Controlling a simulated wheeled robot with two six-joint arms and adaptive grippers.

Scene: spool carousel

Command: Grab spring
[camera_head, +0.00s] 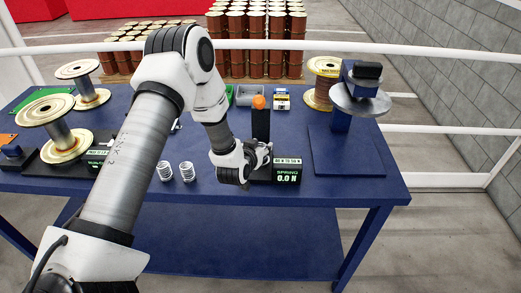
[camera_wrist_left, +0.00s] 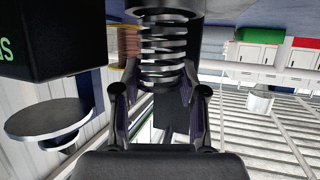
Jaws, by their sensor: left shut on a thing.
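My left gripper (camera_head: 262,158) is at the front of the blue table, beside the black spring tester (camera_head: 287,174), whose display reads 0.0 N. In the left wrist view, the left gripper (camera_wrist_left: 160,75) is shut on a metal coil spring (camera_wrist_left: 163,42), which stands along the view between the two fingers. The held spring is hidden by the gripper in the head view. Two more silvery springs stand on the table left of the gripper, one (camera_head: 164,171) beside the other (camera_head: 187,171). My right gripper is not in view.
A black post with an orange knob (camera_head: 259,102) rises behind the gripper. A blue stand with a round metal plate (camera_head: 358,101) is at the right. Large spools (camera_head: 58,141) stand at the left. The table's front right (camera_head: 350,190) is clear.

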